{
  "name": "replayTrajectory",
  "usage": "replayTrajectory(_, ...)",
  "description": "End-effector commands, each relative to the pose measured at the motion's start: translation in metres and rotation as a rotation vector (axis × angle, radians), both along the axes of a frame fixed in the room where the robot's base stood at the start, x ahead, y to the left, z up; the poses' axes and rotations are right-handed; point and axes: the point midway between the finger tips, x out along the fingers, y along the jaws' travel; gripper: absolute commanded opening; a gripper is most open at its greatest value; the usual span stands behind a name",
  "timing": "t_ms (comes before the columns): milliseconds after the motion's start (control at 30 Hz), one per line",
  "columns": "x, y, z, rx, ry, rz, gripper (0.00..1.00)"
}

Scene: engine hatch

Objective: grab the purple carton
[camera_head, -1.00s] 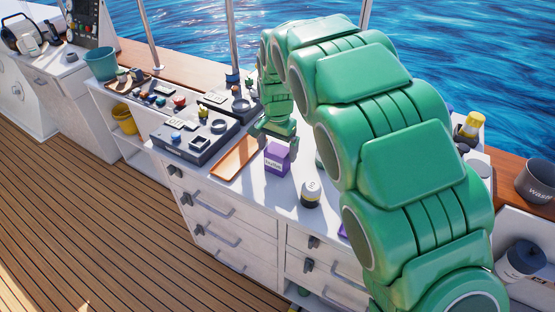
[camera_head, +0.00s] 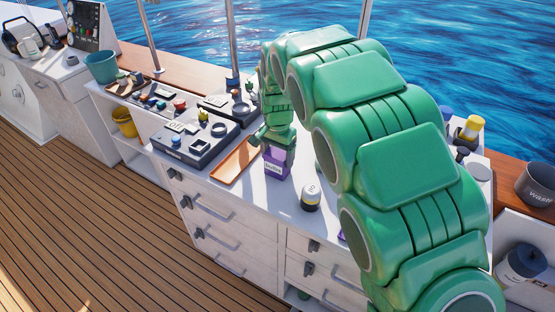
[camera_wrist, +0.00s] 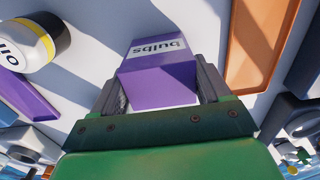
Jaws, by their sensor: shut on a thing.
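The purple carton (camera_head: 274,166), with a white label, stands on the white counter next to the orange tray. My gripper (camera_head: 277,152) is over it from above. In the wrist view the carton (camera_wrist: 160,75) has a label reading "bulbs" and sits between the two grey fingers of my gripper (camera_wrist: 161,92). The fingers are shut on its two sides. The carton's far side is hidden from the head view.
The orange tray (camera_head: 236,161) lies just left of the carton. A grey control box (camera_head: 196,138) is further left. A yellow-banded oil container (camera_head: 311,197) stands to the right, also in the wrist view (camera_wrist: 32,40). A purple item (camera_wrist: 22,92) lies near it.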

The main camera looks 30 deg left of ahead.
Motion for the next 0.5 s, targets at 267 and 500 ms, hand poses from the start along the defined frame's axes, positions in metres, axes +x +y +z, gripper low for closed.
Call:
replayTrajectory(267,0.001,0.000,0.019,0.001,-0.003,0.000,0.42)
replayTrajectory(500,-0.006,-0.006,0.040,0.001,-0.001,0.000,0.42)
